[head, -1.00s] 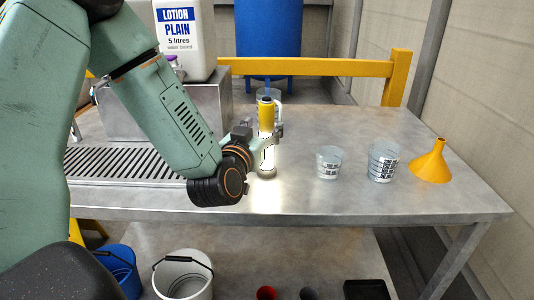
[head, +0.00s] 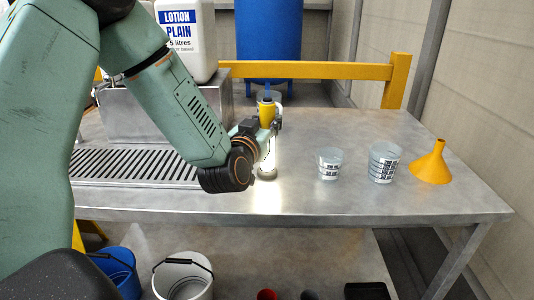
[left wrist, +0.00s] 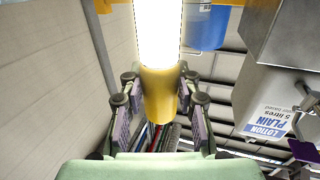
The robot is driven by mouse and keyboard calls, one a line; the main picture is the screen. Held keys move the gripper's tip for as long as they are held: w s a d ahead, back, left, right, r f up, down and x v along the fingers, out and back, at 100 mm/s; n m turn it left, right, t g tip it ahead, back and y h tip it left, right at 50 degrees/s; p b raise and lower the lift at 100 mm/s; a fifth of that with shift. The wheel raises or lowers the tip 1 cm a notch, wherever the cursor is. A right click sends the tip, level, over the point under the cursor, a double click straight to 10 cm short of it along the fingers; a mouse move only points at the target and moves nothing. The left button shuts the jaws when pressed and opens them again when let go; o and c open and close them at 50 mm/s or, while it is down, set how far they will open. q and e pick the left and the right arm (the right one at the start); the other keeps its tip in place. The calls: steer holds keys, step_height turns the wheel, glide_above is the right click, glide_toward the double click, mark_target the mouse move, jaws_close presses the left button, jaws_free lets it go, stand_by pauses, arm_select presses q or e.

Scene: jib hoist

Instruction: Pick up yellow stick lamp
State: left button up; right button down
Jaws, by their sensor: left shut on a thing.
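The yellow stick lamp (head: 266,113) stands upright on the metal table, its lit lower part glowing white and its dark foot at the table top. My left gripper (head: 273,122) is around the lamp's yellow upper part and shut on it. In the left wrist view the yellow part of the lamp (left wrist: 159,95) sits between the two fingers of my left gripper (left wrist: 160,101), with the bright tube beyond. The foot seems at table height; I cannot tell whether it touches. My right gripper is not in view.
Two clear measuring cups, one smaller (head: 330,163) and one larger (head: 384,162), and a yellow funnel (head: 432,163) stand to the right on the table (head: 350,202). A slatted grate (head: 130,165) and lotion canister (head: 187,40) are left.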

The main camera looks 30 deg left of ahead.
arm_select(q)
steer(key=shift+f, duration=0.1)
jaws_close()
stand_by(0.3)
